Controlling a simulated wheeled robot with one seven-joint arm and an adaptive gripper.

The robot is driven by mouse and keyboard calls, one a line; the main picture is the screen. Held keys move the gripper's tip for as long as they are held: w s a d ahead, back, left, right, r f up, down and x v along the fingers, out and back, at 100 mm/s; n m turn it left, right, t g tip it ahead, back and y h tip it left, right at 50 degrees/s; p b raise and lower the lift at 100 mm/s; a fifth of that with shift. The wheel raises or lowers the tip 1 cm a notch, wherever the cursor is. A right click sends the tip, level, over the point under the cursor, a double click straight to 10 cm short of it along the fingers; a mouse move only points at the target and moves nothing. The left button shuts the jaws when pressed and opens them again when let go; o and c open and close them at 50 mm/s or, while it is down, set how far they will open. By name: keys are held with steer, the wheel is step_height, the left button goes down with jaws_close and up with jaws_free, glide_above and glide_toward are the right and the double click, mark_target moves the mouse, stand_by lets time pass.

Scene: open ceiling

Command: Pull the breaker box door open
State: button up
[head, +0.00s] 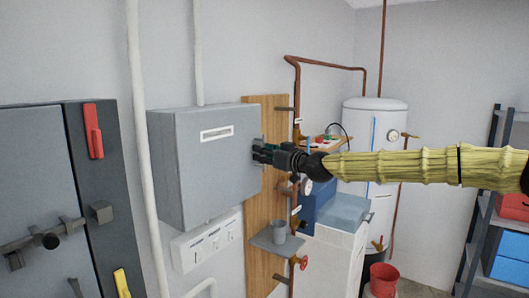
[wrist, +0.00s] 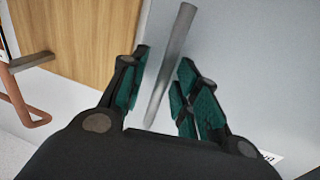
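The grey breaker box (head: 200,165) hangs on the wall with its door shut, as far as I can see. My gripper (head: 262,153) is at the right edge of the box door, with its fingers pointing at it. In the wrist view, a grey metal bar (wrist: 172,62), which looks like the door handle, runs between the two green-padded fingers of my gripper (wrist: 163,75). The fingers are apart, with a visible gap on the left of the bar. The right finger is close to the bar; I cannot tell if it touches.
A wooden board (head: 265,215) with copper pipes stands right of the box. A grey cabinet (head: 40,200) is at left, with a white pipe (head: 141,130) between it and the box. Switches (head: 207,242) sit below the box. A white tank (head: 375,135) stands behind.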

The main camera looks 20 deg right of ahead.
jaws_close()
stand_by(0.5)
